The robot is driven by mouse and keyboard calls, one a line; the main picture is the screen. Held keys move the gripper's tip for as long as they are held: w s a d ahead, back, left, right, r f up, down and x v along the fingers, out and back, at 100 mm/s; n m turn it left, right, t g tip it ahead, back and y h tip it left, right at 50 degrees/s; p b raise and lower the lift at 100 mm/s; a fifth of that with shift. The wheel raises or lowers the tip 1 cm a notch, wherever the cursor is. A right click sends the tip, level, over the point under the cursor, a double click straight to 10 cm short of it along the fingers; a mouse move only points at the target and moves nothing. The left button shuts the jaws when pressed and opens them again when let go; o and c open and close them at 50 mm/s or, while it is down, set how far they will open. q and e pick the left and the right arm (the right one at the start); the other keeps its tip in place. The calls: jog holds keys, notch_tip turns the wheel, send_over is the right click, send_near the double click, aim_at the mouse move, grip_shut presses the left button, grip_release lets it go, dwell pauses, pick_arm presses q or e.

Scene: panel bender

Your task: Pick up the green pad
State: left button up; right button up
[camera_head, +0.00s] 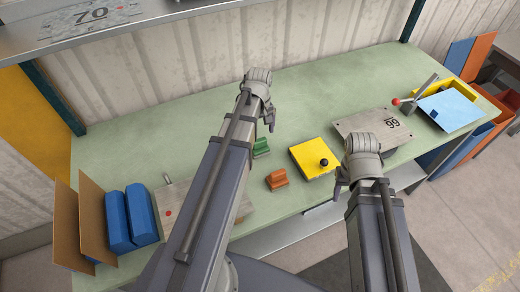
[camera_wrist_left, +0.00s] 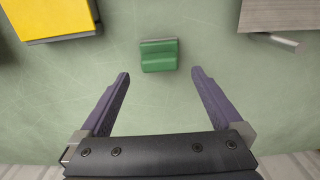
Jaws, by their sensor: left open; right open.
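The green pad (camera_head: 261,147) lies on the pale green workbench (camera_head: 310,88), partly hidden behind my left arm in the head view. In the left wrist view the green pad (camera_wrist_left: 159,55) sits beyond the fingertips, roughly centred between them. My left gripper (camera_wrist_left: 159,75) is open and empty, with its fingers apart on either side of the line to the pad. In the head view my left gripper (camera_head: 270,117) is above the bench, up and right of the pad. My right gripper (camera_head: 340,186) is open near the bench's front edge, right of the pad.
An orange pad (camera_head: 277,179) lies in front of the green one. A yellow block (camera_head: 313,158) with a black knob is to the right, and a metal plate marked 99 (camera_head: 372,131) lies beyond it. Blue blocks (camera_head: 128,218) stand at the left. The back of the bench is clear.

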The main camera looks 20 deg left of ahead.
aim_at(259, 140)
pick_arm(q)
jog(key=shift+f, duration=0.25)
notch_tip(259, 140, down, 5)
jog(key=b, duration=0.5)
jog(key=shift+f, duration=0.15)
jog(key=c, duration=1.4)
jog(key=shift+r, duration=0.2)
notch_tip(259, 140, up, 10)
jog(key=p, duration=1)
jog(key=shift+f, duration=0.1)
